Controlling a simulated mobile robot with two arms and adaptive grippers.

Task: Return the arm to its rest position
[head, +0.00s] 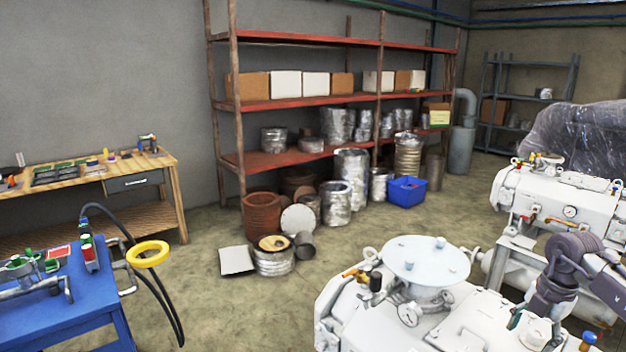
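My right arm comes in from the right edge over the white machine (400,315) in the foreground. Its grey wrist bends downward, and the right gripper (537,328) points down at the machine's right part. Its fingers are small and partly lost against the white machine, so I cannot tell whether they are open or shut, or whether they touch anything. My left gripper is not in view.
A second white machine (535,200) with a gauge stands behind my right arm. A blue cart (75,310) with a yellow ring (148,254) and a black hose is at left. A wooden bench (165,180) and red shelves (300,102) line the wall.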

